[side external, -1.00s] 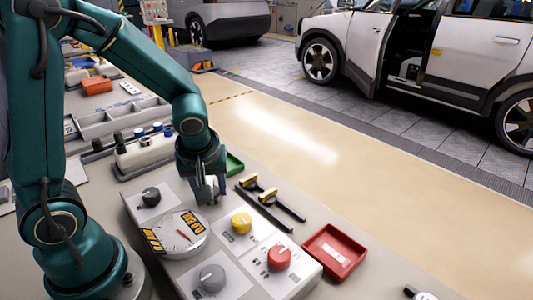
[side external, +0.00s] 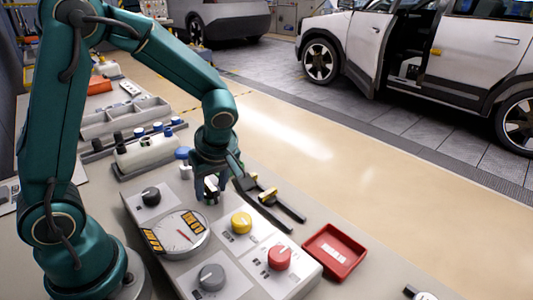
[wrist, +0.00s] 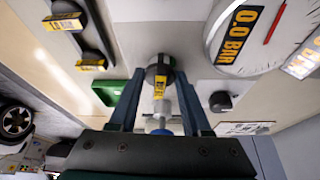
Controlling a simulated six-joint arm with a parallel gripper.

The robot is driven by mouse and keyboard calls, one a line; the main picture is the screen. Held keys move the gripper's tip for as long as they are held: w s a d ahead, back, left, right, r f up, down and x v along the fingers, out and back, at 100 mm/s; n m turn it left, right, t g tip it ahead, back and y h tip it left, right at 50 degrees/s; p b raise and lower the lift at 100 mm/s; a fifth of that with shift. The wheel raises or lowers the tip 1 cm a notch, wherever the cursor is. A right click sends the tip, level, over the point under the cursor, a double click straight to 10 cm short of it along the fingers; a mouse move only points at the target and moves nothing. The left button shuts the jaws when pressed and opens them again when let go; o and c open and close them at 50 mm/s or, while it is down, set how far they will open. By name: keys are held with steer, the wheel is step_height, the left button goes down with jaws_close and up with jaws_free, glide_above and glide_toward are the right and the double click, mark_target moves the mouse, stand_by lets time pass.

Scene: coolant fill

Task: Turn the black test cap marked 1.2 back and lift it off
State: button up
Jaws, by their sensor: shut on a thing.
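The black test cap (wrist: 160,72) with a yellow label sits between my fingertips in the wrist view; its number is too small to read. My gripper (wrist: 160,95) is shut on it. A pale fitting with a blue end (wrist: 160,122) shows between the fingers, closer to the camera. In the side view my gripper (side external: 209,190) points down beside the gauge panel, and its fingers hide most of the cap. I cannot tell whether the cap still touches what is under it.
A round gauge (side external: 182,234) reads 0.0 bar. Black (side external: 151,196), yellow (side external: 241,222), red (side external: 279,257) and grey (side external: 211,277) knobs surround it. Two black tools with yellow labels (side external: 268,194) lie right of my gripper. A red tray (side external: 334,252) is further right; a green tray (wrist: 107,91) is nearby.

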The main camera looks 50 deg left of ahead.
mark_target(207, 181)
steer(key=shift+n, duration=0.3)
steer(key=shift+r, duration=0.35)
steer(key=shift+r, duration=2.15)
